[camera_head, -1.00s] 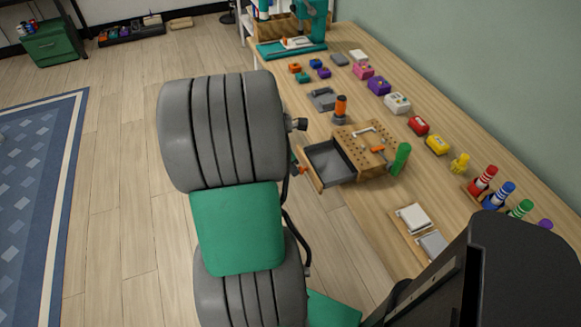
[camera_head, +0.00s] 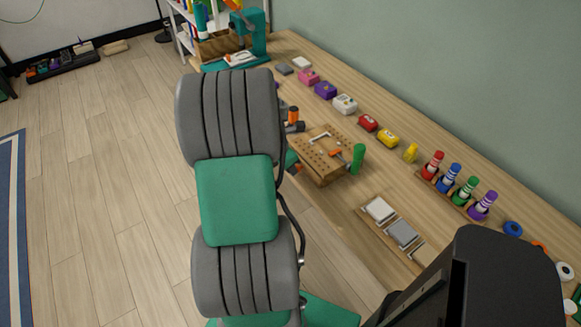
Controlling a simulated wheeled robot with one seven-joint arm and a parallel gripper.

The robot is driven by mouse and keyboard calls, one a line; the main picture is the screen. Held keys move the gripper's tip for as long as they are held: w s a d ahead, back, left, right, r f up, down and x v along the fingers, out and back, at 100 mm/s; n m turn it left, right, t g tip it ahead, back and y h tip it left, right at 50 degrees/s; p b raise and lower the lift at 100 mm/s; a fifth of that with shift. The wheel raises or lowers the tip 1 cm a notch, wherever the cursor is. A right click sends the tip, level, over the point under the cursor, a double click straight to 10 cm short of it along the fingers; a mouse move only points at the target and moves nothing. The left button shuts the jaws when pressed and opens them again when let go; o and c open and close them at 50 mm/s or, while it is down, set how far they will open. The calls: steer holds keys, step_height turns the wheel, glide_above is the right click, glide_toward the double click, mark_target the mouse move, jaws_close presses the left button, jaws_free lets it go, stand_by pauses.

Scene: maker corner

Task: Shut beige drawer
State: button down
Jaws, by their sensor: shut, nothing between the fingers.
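The wooden box (camera_head: 325,152) with a pegboard top, which houses the beige drawer, stands on the workbench just right of my arm. Its front side faces left, towards my arm. No open grey tray shows in front of it. The visible part of the front looks close to flush, but my arm covers its left end, so I cannot tell if the drawer is fully shut. My gripper is hidden behind my own large grey and green arm links, so its fingers and any contact with the drawer front do not show.
A tray (camera_head: 405,236) with pale and grey blocks lies nearer on the bench. Coloured bottles stand in a rack (camera_head: 453,193). Open floor (camera_head: 110,190) lies left.

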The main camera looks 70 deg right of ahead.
steer(key=w+a+r+p, duration=0.2)
steer(key=w+a+r, duration=0.2)
steer(key=a+r, duration=0.45)
steer(key=w+a+f+m+t+y, duration=0.15)
steer(key=a+m, duration=0.35)
steer(key=m, duration=0.5)
steer(key=s+a+f+m+g+y, duration=0.15)
steer(key=a+m, duration=0.35)
steer(key=m, duration=0.6)
steer(key=w+a+r+n+t, duration=0.1)
steer(key=w+a+r+n, duration=0.2)
steer(key=a, duration=0.5)
steer(key=w+a+r+n+t, duration=0.2)
steer(key=w+a+r+n, duration=0.1)
steer(key=a, duration=0.5)
steer(key=w+a+r+n+t, duration=0.2)
steer(key=w+a+r+n, duration=0.1)
steer(key=a, duration=0.5)
steer(key=shift+w+a+r+y, duration=0.35)
steer(key=shift+w+r, duration=0.25)
steer(key=shift+w, duration=0.35)
